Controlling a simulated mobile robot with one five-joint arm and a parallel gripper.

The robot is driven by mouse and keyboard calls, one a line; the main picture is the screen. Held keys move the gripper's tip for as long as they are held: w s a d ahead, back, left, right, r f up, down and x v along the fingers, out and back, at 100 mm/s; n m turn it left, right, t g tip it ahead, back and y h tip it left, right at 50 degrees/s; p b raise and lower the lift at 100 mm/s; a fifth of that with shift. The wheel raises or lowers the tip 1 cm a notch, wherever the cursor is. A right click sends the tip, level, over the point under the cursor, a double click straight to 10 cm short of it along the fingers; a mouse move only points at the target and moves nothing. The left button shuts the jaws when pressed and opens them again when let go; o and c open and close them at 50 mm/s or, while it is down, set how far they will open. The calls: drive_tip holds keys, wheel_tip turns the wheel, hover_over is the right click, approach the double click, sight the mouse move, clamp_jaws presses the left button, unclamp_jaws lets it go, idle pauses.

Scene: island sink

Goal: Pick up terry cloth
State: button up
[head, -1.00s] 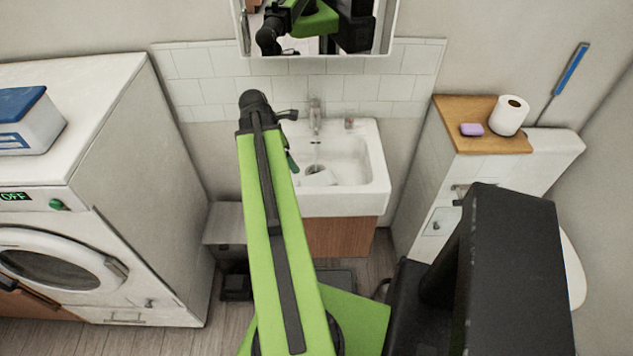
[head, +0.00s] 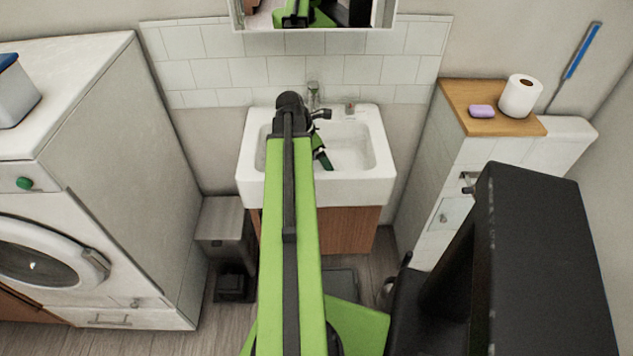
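My gripper (head: 323,157) reaches over the white sink (head: 378,183), with a green finger pointing down into the basin. Its fingertips are small and partly covered by my arm, so I cannot tell whether it is open or shut. I cannot make out a terry cloth clearly. The left part of the basin is hidden behind my arm and gripper.
A tap (head: 313,95) stands at the sink's back edge. A washing machine (head: 120,200) is on the left and a grey bin (head: 222,225) beside it. On the right, a wooden shelf (head: 455,98) holds purple soap (head: 481,111) and a toilet roll (head: 520,96).

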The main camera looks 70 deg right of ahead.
drive_tip(key=shift+s+f, duration=0.1)
drive_tip(key=shift+f, duration=0.15)
drive_tip(key=b+x, duration=0.5)
drive_tip(key=shift+f, duration=0.3)
drive_tip(key=shift+r, duration=0.2)
drive_tip(key=c, duration=1.6)
drive_tip(key=shift+r+p, duration=0.1)
drive_tip(key=shift+p, duration=0.2)
wheel_tip(320, 180, up, 18)
drive_tip(key=p, duration=1.8)
